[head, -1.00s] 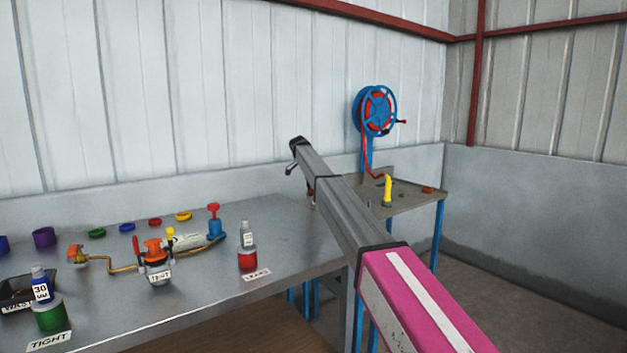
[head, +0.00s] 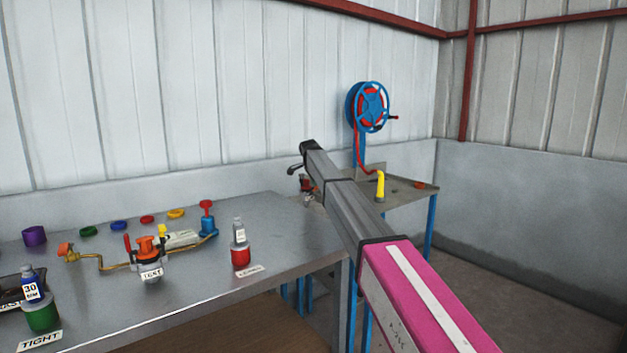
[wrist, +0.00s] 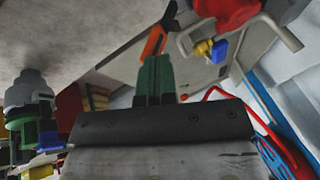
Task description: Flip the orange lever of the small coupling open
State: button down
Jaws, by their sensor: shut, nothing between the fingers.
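My gripper (wrist: 157,65) shows in the wrist view as two green fingers side by side, shut with nothing between them. Just past the fingertips is an orange piece with a dark end (wrist: 153,40), which looks like the orange lever. In the picture the tips overlap or nearly meet its lower end; I cannot tell whether they touch. A small brass-and-blue fitting (wrist: 213,49) is to the right, and I cannot tell whether it belongs to the coupling. In the head view my arm hides most of the gripper, and the lever cannot be made out.
In the wrist view a red body (wrist: 226,12) and a grey bent rod (wrist: 282,33) are close at the upper right. The side table (head: 405,191) holds a yellow spout (head: 380,186) beside a blue hose reel (head: 369,107). A metal bench (head: 205,290) with several fittings is at left.

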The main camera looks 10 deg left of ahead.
jog(key=shift+s+d+f, duration=0.3)
dwell(0.5)
jog(key=shift+r, duration=0.1)
